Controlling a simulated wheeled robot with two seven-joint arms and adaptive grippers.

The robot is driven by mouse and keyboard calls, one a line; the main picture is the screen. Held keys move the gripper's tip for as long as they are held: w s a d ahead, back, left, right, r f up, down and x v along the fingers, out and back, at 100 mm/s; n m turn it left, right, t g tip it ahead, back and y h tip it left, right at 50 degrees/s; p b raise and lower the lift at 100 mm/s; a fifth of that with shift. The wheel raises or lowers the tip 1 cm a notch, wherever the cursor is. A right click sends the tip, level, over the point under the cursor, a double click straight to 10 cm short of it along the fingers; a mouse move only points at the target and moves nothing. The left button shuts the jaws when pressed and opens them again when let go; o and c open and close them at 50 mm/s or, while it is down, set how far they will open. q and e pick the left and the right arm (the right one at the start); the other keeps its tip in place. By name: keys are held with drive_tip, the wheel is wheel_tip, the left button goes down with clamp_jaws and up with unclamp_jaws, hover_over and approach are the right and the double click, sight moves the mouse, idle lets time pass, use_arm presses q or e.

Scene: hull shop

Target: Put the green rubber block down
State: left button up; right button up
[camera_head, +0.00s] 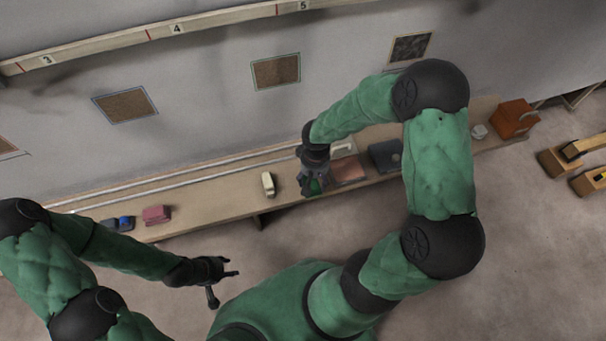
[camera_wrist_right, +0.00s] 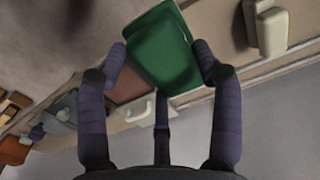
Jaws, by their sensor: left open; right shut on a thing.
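The green rubber block (camera_wrist_right: 160,48) is between the fingers of my right gripper (camera_wrist_right: 158,65) in the right wrist view. In the head view the right gripper (camera_head: 313,188) is over the long bench, and only a bit of the green block (camera_head: 315,187) shows. I cannot tell whether the block touches the bench top. My left gripper (camera_head: 222,282) is open and empty, out in front of the bench and low in the head view.
The long bench (camera_head: 222,197) runs along the wall. A cream block (camera_head: 268,184) lies left of the right gripper; a brown square (camera_head: 348,171) and a dark box (camera_head: 385,156) lie right of it. A pink block (camera_head: 156,214) and a blue item (camera_head: 126,222) are further left.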

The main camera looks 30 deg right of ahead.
drive_tip(key=w+f+b, duration=0.1)
drive_tip(key=w+f, duration=0.1)
drive_tip(key=w+d+f+b, duration=0.1)
drive_tip(key=w+f, duration=0.1)
drive_tip(key=w, duration=0.1)
drive_tip(key=w+d+f+b, duration=0.1)
drive_tip(key=w+f, duration=0.1)
drive_tip(key=shift+w+f, duration=0.25)
drive_tip(key=shift+f, duration=0.15)
drive_tip(key=shift+w+f, duration=0.3)
drive_tip(key=shift+f, duration=0.15)
drive_tip(key=shift+f+b, duration=1)
drive_tip(key=shift+f, duration=0.35)
drive_tip(key=shift+f, duration=0.15)
drive_tip(key=o, duration=1)
